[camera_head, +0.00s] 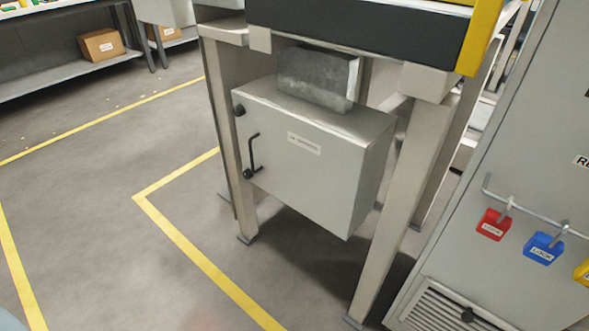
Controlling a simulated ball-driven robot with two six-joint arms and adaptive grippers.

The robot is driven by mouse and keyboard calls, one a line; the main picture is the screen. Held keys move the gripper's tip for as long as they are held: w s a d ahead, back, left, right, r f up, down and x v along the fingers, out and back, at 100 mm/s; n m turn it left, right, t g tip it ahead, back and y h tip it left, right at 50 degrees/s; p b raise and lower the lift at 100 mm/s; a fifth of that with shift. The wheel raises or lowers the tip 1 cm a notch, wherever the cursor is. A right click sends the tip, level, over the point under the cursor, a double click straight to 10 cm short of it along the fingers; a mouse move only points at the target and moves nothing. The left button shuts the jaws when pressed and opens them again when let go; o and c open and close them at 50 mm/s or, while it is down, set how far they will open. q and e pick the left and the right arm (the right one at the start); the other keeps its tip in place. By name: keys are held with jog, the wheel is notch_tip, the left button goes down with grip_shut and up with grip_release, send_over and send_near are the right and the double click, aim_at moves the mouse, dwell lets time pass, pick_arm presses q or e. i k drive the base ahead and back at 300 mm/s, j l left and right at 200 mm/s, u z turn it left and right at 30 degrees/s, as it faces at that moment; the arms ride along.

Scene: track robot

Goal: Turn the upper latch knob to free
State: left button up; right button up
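A grey metal cabinet (300,165) hangs between the steel legs of a machine stand in the middle of the view. Its front door carries a small white label (304,143). A black upper knob (240,110) sits at the door's upper left edge. A black lower knob (248,174) sits below it, next to a black bar handle (254,151). The door looks shut. The angle the upper knob is turned to is too small to tell. Neither of my grippers is in view.
Steel legs (400,190) stand close around the cabinet. At right, a grey panel (540,100) has a rail with a red padlock (492,224) and a blue padlock (543,248). Yellow floor lines (190,250) cross clear floor at left. A shelf with a cardboard box (101,45) stands behind.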

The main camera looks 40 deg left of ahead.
aim_at(238, 112)
jog(key=j+u, duration=0.15)
jog(key=u, duration=1.35)
jog(key=k+j, duration=0.05)
